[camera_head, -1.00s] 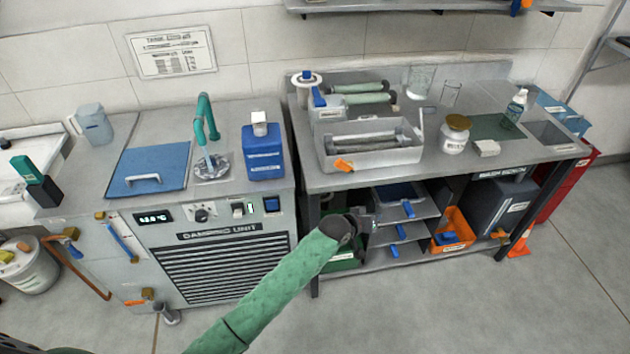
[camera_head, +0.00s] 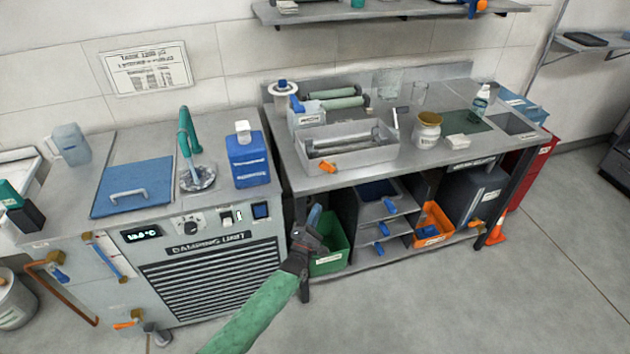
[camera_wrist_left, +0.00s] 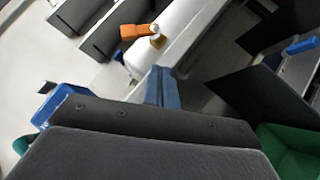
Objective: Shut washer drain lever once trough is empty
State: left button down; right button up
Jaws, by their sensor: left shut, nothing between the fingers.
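The washer trough (camera_head: 375,158) is a grey open box on the metal bench, with rollers lying inside it. Whether liquid is in it I cannot tell. The orange drain lever (camera_head: 328,167) sits low on its front wall, near the left corner. In the left wrist view the lever (camera_wrist_left: 138,32) shows beside a brass fitting (camera_wrist_left: 158,41), beyond my fingertips. My left gripper (camera_head: 313,217) is shut and empty, below the bench edge and under the lever, apart from it. Its blue-grey fingertips (camera_wrist_left: 162,88) point towards the trough. My right gripper is out of view.
The damping unit (camera_head: 210,270) stands left of the bench, with another orange lever (camera_head: 126,323) low on it. A green bin (camera_head: 330,250), grey trays and an orange bin (camera_head: 433,225) sit below the bench. The floor in front is clear.

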aim_at(329, 168)
pick_arm(q)
jog(key=n, duration=0.1)
jog(key=a+r+n+t, duration=0.1)
jog(key=n, duration=0.1)
jog(key=r+n+t+y, duration=0.1)
jog(key=shift+s+a+r+n, duration=0.2)
jog(key=shift+s+a+n, duration=0.1)
jog(key=shift+s+n, duration=0.1)
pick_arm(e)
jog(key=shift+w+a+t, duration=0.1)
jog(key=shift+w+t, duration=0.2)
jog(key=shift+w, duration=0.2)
pick_arm(q)
jog(key=shift+w, duration=0.1)
